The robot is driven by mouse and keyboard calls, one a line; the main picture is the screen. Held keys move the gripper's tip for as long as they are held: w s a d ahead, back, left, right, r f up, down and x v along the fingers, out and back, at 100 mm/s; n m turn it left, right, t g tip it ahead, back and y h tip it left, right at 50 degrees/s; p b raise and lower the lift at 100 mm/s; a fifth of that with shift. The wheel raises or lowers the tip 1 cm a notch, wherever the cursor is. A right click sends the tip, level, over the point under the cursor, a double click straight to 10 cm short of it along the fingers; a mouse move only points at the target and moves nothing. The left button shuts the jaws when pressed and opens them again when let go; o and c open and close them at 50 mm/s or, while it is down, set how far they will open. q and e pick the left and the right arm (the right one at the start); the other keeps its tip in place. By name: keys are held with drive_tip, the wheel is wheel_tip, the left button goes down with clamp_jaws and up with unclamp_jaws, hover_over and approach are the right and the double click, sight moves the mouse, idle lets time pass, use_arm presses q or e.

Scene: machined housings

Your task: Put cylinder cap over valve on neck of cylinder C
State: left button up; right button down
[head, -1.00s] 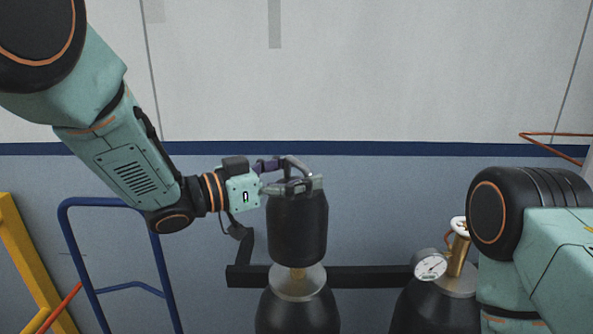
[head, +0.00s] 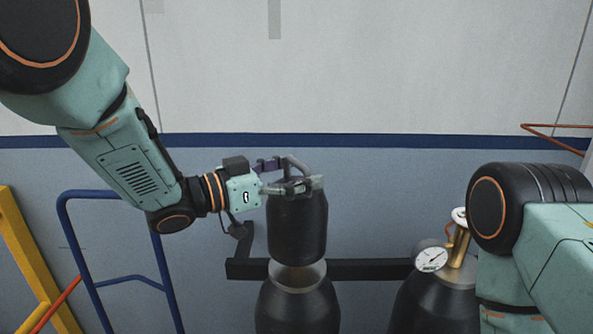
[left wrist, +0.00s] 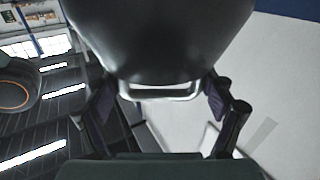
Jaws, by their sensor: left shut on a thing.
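The black cylinder cap (head: 297,228) hangs upright in my left gripper (head: 297,187), which is shut on its top end. In the left wrist view the cap (left wrist: 165,35) fills the upper middle, with the fingers of the left gripper (left wrist: 160,92) at both sides of its pale end. A dark cylinder (head: 297,308) with a pale neck collar (head: 298,282) stands directly below. The cap's lower rim overlaps the collar in the picture; a trace of brass shows just below it. The valve is mostly hidden. No letter shows on the cylinder. My right gripper is out of view.
Another dark cylinder (head: 432,302) at right carries a brass valve (head: 460,247) and a round gauge (head: 431,260), close to my right arm. A black rail (head: 370,269) runs behind the cylinders. A blue tubular frame (head: 110,196) and yellow post (head: 35,255) stand at left.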

sight(291, 197)
use_arm(q)
drive_tip(key=shift+f+b, duration=1.4)
drive_tip(key=shift+f, duration=1)
drive_tip(key=o, duration=1.6)
drive_tip(key=shift+c, duration=0.2)
drive_tip(key=shift+o, duration=0.8)
drive_tip(key=shift+f, duration=0.15)
drive_tip(key=shift+s+a, duration=0.2)
drive_tip(key=shift+a, duration=0.3)
drive_tip(key=v, duration=1.1)
drive_tip(key=shift+d, duration=0.25)
